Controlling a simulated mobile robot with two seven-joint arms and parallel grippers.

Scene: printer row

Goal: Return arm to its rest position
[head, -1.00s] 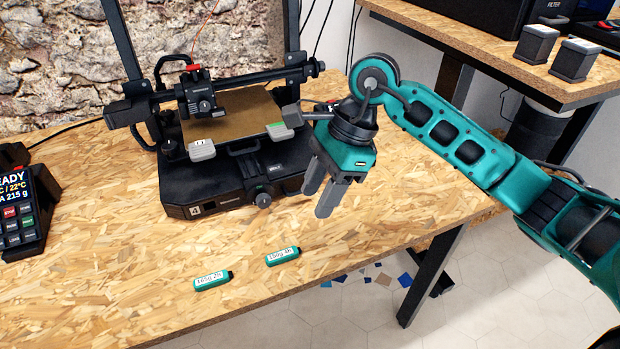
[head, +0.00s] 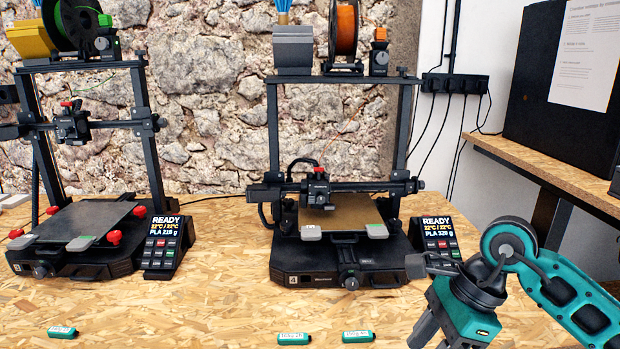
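My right arm, teal and black, comes in from the right edge. Its gripper (head: 432,335) hangs at the lower right with the fingers pointing down and left. The fingertips run close to the bottom edge of the picture, so I cannot tell how far apart they are. Nothing is seen held in the visible part. The gripper is in front of the right printer's control panel (head: 439,238) and right of the labelled teal tags. My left gripper is not in view.
Two printers (head: 342,262) (head: 78,256) stand on the chipboard table (head: 215,285). A second control panel (head: 162,243) stands between the printers. A wooden shelf (head: 530,160) is at the right.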

